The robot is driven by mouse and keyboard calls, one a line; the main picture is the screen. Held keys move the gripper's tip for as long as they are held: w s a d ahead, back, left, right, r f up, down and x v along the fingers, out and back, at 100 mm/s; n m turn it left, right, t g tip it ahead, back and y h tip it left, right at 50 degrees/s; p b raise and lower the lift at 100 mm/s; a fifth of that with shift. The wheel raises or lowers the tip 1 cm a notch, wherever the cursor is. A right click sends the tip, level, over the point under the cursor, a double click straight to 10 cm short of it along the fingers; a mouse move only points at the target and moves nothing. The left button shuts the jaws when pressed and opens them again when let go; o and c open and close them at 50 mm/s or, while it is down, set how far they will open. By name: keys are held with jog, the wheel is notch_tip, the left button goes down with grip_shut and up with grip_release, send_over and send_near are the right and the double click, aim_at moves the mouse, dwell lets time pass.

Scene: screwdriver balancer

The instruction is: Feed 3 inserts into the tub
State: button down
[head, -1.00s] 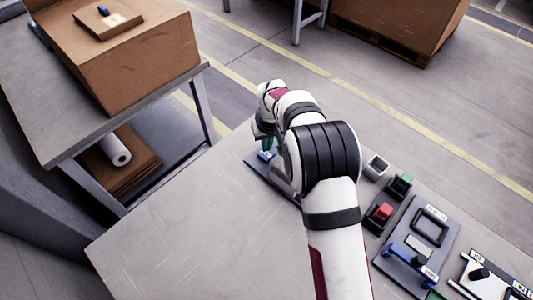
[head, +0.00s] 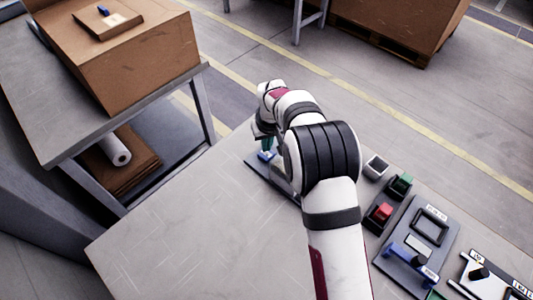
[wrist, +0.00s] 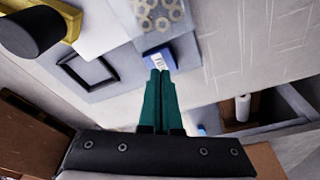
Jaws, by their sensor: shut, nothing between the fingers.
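My gripper (wrist: 160,76) has green fingers, pressed together with nothing between them. Their tips are at a small blue block with a white label (wrist: 158,57) in the wrist view; I cannot tell if they touch it. Just beyond the block, a clear container (wrist: 137,24) holds several pale ring-shaped pieces (wrist: 158,12), which may be the inserts. It is cut off by the top edge. In the head view my gripper (head: 266,150) is low over the far table edge, mostly behind my arm, with a bit of blue below it. I cannot identify the tub for sure.
In the wrist view a square black frame (wrist: 63,66) and a dark cylinder (wrist: 32,34) on a yellow mount lie left. The table's front left (head: 190,240) is clear.

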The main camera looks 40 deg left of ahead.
jog(key=shift+x, duration=0.9)
dwell(0.5)
jog(key=shift+s+d, duration=0.1)
jog(key=shift+d, duration=0.05)
jog(key=shift+w+a+v, duration=0.1)
jog(key=shift+a+v, duration=0.1)
jog(key=shift+v, duration=0.95)
jog(key=shift+w+a+v, duration=0.15)
jog(key=shift+a+v, duration=0.05)
jog(key=shift+v, duration=0.9)
jog(key=shift+w+a+v, duration=0.1)
jog(key=shift+a+v, duration=0.1)
jog(key=shift+v, duration=0.95)
jog(key=shift+r, duration=0.25)
jog(key=w+a+v, duration=0.1)
jog(key=v, duration=0.5)
send_over(267, 154)
